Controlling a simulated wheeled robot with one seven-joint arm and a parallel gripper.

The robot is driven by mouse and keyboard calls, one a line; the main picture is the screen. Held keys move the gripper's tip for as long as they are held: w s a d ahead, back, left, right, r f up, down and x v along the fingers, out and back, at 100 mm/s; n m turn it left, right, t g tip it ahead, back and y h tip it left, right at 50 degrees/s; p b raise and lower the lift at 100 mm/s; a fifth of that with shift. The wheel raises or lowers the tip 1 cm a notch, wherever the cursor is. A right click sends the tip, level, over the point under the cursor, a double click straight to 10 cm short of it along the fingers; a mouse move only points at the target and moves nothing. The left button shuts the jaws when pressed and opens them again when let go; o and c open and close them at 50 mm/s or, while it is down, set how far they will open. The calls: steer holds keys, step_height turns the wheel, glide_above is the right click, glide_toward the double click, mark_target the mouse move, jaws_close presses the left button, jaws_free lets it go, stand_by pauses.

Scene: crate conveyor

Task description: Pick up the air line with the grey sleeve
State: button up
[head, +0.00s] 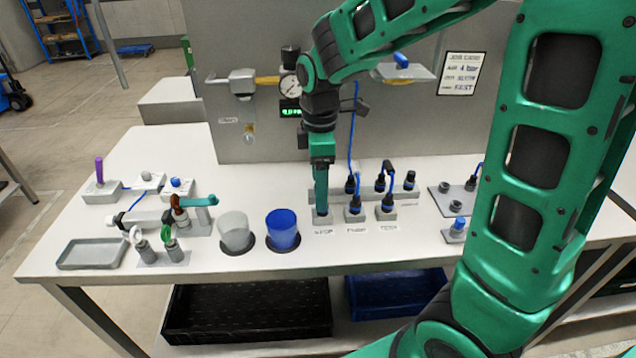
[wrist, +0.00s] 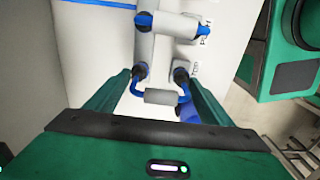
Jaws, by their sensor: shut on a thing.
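In the head view my gripper (head: 321,205) points straight down at the leftmost of the small grey port blocks in the row on the bench, and its fingers hide what they hold. In the wrist view my gripper (wrist: 161,84) is shut on a short blue air line with a grey sleeve (wrist: 162,97). The line bends in a U between the fingers, with the sleeve across its middle. Dark fittings show at both ends of the line, close to the fingertips. I cannot tell whether the ends are seated in their ports.
Beside my gripper, another port block (head: 355,214) and a block with a looped line (head: 387,211) stand close on the right. A blue cup (head: 283,230) and a clear cup (head: 235,232) are to the left. A grey panel (head: 255,140) stands behind.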

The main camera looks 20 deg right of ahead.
steer(key=shift+r, duration=0.1)
step_height(320, 180, up, 4)
steer(key=shift+r, duration=0.1)
steer(key=s+a+r, duration=0.3)
steer(key=a+r, duration=0.3)
steer(key=a, duration=0.5)
steer(key=shift+s+r, duration=0.15)
steer(key=shift+r, duration=0.2)
steer(key=shift+a, duration=0.15)
